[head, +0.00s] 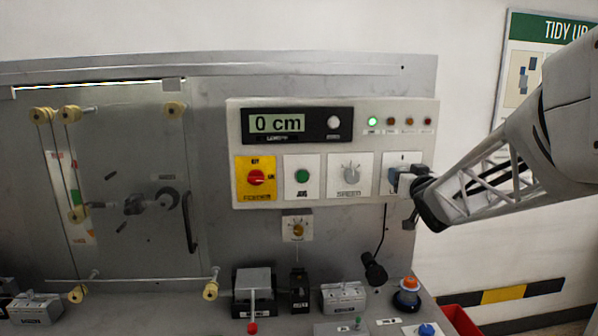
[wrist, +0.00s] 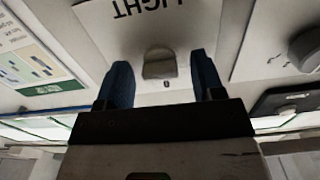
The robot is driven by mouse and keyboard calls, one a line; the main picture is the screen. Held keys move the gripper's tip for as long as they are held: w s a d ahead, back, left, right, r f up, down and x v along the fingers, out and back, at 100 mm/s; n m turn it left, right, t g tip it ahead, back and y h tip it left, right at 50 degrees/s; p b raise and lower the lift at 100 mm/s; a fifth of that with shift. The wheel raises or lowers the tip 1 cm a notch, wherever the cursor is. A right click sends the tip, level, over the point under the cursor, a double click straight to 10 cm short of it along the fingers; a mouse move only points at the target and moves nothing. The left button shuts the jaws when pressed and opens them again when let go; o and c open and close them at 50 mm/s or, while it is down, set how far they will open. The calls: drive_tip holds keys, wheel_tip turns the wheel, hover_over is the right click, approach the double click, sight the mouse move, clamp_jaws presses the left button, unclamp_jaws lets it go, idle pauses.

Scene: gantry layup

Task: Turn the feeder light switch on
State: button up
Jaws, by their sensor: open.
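The light switch (wrist: 159,64) is a small grey toggle on a white plate (wrist: 125,30) lettered LIGHT, upside down in the wrist view. In the head view the plate (head: 403,158) is at the right end of the control panel, mostly covered by my gripper (head: 407,184). My gripper (wrist: 163,82) is open, with one blue fingertip on each side of the toggle. The toggle sits between the fingertips with a visible gap on both sides. I cannot tell which way the toggle is set.
Left of the switch plate are the SPEED knob (head: 351,174), a green button (head: 302,176) and a red knob on a yellow plate (head: 256,178). A display (head: 278,123) reads 0 cm. Below, a black lamp (head: 375,268) hangs above a bench with several small devices.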

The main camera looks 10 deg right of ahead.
drive_tip(key=s, duration=0.7)
drive_tip(key=shift+s, duration=0.35)
drive_tip(key=shift+s+a, duration=0.1)
idle(0.4)
drive_tip(key=s+a+f+g, duration=0.5)
drive_tip(key=s, duration=0.5)
drive_tip(key=s+a+f+g, duration=0.5)
drive_tip(key=s+a, duration=0.1)
drive_tip(key=s, duration=0.4)
drive_tip(key=s+a+f+g, duration=0.5)
drive_tip(key=s+a, duration=0.1)
drive_tip(key=s, duration=0.5)
drive_tip(key=shift+o, duration=0.3)
